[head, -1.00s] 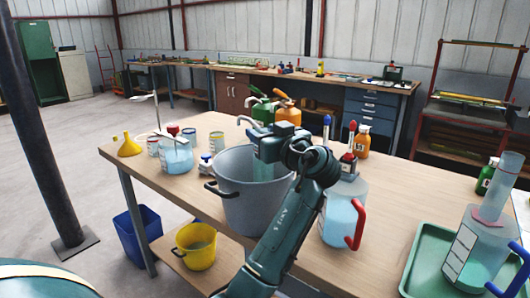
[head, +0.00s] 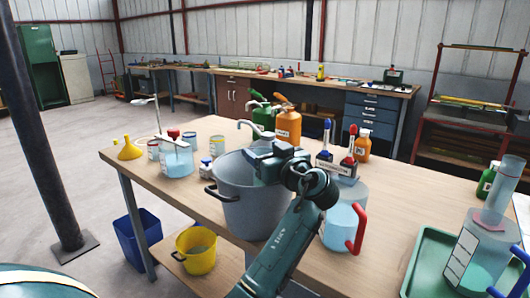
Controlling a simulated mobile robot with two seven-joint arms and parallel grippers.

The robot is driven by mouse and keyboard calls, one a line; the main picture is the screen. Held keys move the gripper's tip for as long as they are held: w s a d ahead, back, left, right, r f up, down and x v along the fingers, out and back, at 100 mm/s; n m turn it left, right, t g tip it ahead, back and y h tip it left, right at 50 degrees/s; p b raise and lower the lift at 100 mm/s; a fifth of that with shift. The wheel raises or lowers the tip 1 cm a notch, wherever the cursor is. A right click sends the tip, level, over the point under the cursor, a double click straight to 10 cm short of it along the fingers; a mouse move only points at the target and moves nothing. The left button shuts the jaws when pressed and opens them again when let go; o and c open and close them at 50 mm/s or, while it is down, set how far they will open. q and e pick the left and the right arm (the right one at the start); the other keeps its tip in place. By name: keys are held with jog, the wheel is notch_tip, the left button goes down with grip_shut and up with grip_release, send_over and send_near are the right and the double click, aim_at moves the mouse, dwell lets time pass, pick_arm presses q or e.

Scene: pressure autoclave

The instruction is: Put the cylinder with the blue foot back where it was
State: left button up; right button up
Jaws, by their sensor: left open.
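My left gripper (head: 262,172) is open over the near right part of the grey bucket (head: 232,205), its fingers at or below the rim. My own wrist and arm cover part of the bucket's inside. I cannot make out a cylinder with a blue foot. A clear tall cylinder (head: 499,190) shows at the right, above a jug (head: 477,258) on the green tray (head: 425,264). A reddish ring shows around its lower end; I cannot tell whether that is its foot. My right gripper is not in view.
A jug with a red handle (head: 358,230) stands right of my arm. Orange and green pump cans (head: 288,127) stand behind the bucket. The table's middle right is clear.

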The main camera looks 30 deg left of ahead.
pick_arm(q)
jog(key=shift+r, duration=0.1)
jog(key=b+v, duration=0.1)
jog(key=v, duration=1.1)
